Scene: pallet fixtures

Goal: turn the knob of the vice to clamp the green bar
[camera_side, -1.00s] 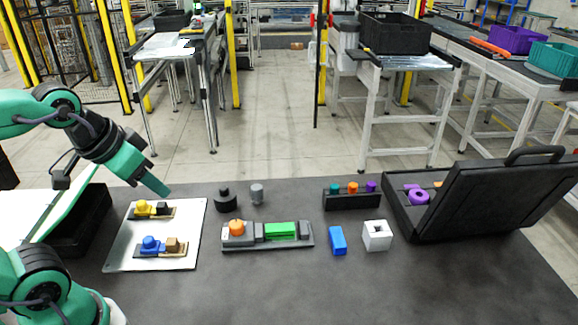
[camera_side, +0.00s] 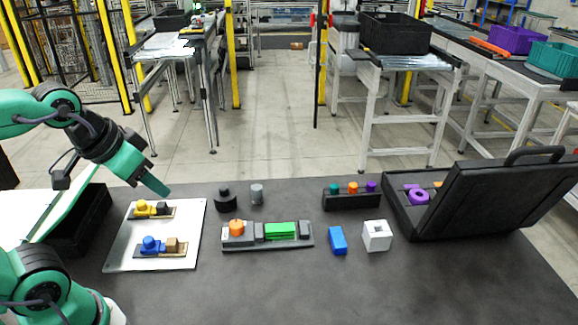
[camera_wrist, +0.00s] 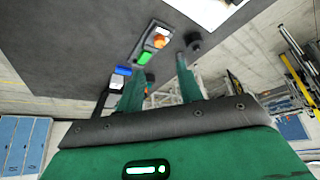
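The grey vice (camera_side: 268,244) lies on the dark table near the middle in the side view. Its orange knob (camera_side: 237,228) is at the left end, and the green bar (camera_side: 281,231) lies in it toward the right, beside a grey jaw block (camera_side: 259,232). Whether the jaw presses on the bar I cannot tell. The wrist view shows the knob (camera_wrist: 160,40) and the bar (camera_wrist: 145,57) beyond my fingers. My gripper (camera_wrist: 160,82) is open and empty. In the side view its tip (camera_side: 157,187) hangs above the back of the metal plate, left of the vice and apart from it.
A metal plate (camera_side: 117,252) with yellow and blue fixtures lies left of the vice. A blue block (camera_side: 338,240), white block (camera_side: 377,237), peg rack (camera_side: 351,203) and open black case (camera_side: 480,215) are right. The front table is clear.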

